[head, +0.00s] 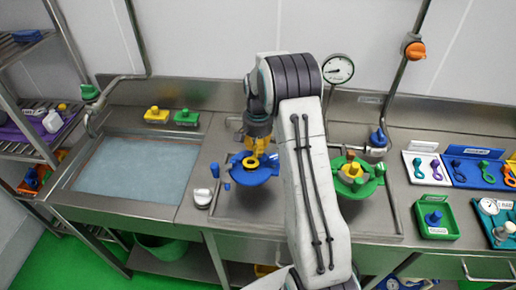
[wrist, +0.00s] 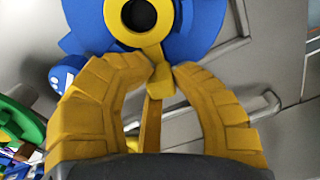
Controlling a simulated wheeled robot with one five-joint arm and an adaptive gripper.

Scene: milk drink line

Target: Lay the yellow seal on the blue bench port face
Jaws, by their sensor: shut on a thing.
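The yellow seal is a flat ring with a short tab, seen in the head view (head: 251,162) and the wrist view (wrist: 153,36). My gripper (head: 259,143) has yellow fingers, and in the wrist view its tips (wrist: 162,76) are shut on the seal's tab. The ring lies over the middle of the blue bench port face (head: 262,180), which fills the top of the wrist view (wrist: 90,22). The ring's dark hole is near the face's centre. I cannot tell whether the ring touches the face. My fingers hide part of the port's far side.
A green port (head: 372,187) with a yellow centre stands to the right, beyond my arm. A sink basin (head: 135,170) is at left. A white round item (head: 202,197) sits left of the blue port. Trays of parts, including a green one (head: 437,232), lie at far right.

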